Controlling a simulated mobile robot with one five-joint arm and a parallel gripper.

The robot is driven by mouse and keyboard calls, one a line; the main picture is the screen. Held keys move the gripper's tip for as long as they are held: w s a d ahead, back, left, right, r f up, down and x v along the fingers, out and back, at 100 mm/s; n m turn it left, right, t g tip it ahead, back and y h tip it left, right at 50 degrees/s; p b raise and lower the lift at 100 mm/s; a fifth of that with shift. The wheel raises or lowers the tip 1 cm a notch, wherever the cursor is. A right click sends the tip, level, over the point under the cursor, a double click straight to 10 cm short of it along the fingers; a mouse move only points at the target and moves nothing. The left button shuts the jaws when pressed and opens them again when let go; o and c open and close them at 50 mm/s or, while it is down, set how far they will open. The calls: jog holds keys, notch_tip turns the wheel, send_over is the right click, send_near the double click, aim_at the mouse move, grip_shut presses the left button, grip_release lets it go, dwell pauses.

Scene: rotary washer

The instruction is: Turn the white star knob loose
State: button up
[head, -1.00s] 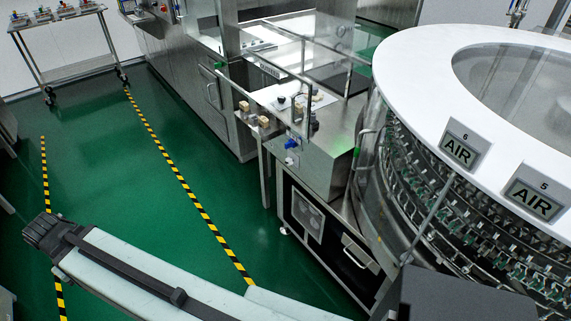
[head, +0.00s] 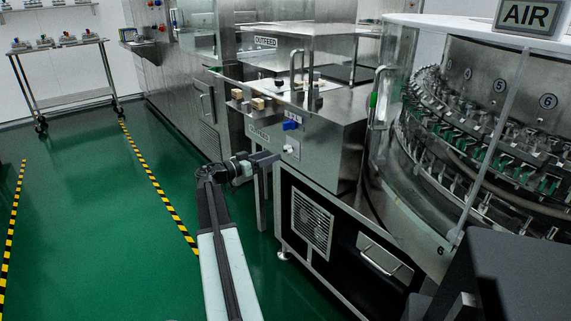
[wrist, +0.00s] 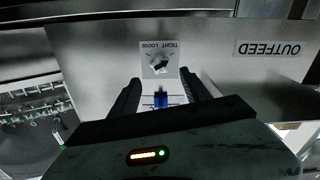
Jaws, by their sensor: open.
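The white star knob (head: 289,149) is on the front panel of the steel outfeed cabinet, just below a blue knob (head: 291,125) in the head view. In the upside-down wrist view a white plate (wrist: 147,68) reads TIGHT and LOOSE, with a dark arrow-like shape on it. The knob's own outline is hard to make out there. My gripper (head: 273,158) is left of and slightly below the white knob in the head view. In the wrist view my gripper (wrist: 160,87) is open, its fingers apart with the blue knob (wrist: 160,99) seen between them.
An OUTFEED label (wrist: 272,49) is on the same panel. Small tan blocks (head: 257,104) sit on the cabinet's left edge. The round washer (head: 470,150) stands right. The green floor (head: 100,220) at left is open.

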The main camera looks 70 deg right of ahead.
aim_at(286, 150)
jog(key=x, duration=0.7)
jog(key=shift+s+d+r, duration=0.15)
jog(key=shift+s+d, duration=0.05)
jog(key=shift+d, duration=0.1)
grip_shut()
jog(key=shift+d, duration=0.15)
